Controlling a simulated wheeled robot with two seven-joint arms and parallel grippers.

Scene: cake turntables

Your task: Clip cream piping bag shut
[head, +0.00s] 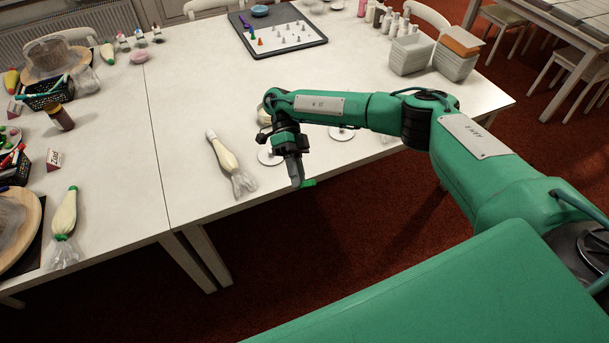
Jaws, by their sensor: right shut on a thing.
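A cream piping bag (227,158) lies on the white table near its front edge. Its white nozzle end points to the back left and its clear, loose end lies toward the front right. My right gripper (298,181) is shut on a small green clip (308,183). It points down, to the right of the bag's loose end and apart from it, at about the table's front edge in the picture. My left gripper is out of view.
Another piping bag (64,216) with a green tip lies at the left. Pale round discs (268,157) lie partly behind my right gripper. The table's middle left is clear.

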